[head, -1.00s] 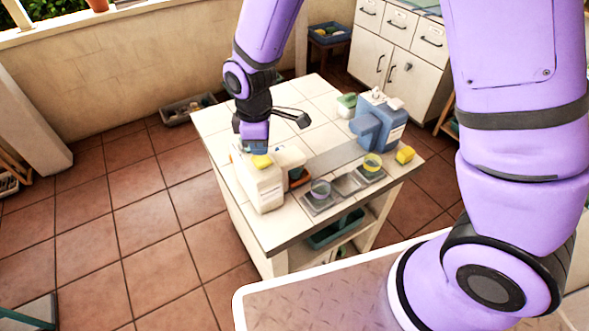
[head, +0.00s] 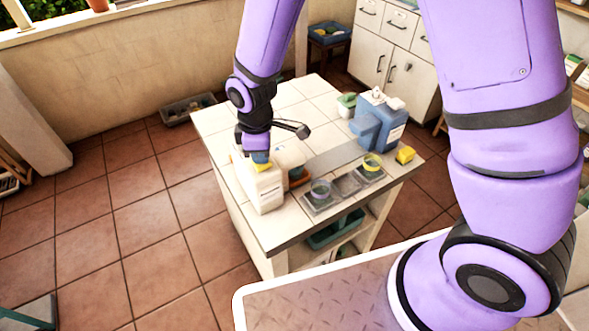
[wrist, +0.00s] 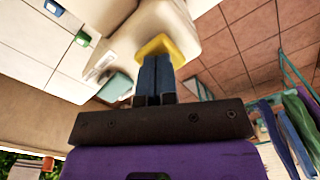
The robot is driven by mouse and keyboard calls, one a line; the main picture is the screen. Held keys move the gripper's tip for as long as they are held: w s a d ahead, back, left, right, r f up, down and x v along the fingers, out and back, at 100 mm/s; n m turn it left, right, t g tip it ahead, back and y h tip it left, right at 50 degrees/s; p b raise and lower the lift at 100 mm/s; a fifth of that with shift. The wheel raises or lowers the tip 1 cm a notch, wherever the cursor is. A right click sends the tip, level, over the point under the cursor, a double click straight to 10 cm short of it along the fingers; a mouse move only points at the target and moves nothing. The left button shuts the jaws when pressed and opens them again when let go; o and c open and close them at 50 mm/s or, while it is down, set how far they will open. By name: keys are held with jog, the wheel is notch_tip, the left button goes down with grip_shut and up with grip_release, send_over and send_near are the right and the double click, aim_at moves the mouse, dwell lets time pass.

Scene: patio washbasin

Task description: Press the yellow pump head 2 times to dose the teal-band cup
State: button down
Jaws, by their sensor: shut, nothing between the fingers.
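The yellow pump head (head: 263,168) tops a white bottle (head: 262,190) at the left end of the tiled worktop. My gripper (head: 260,158) is shut and points down over the pump head. In the wrist view, its blue fingertips (wrist: 156,60) meet the yellow pump head (wrist: 172,46) and seem to touch it. I cannot tell for sure which band is teal.
A blue jug-like container (head: 385,122) stands at the back right, with a yellow sponge-like block (head: 405,155) near it. An orange-brown item (head: 299,175) is beside the white bottle. The worktop's back left is clear.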

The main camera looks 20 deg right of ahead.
jog(key=shift+f, duration=0.15)
jog(key=shift+r, duration=1.75)
jog(key=shift+r, duration=3)
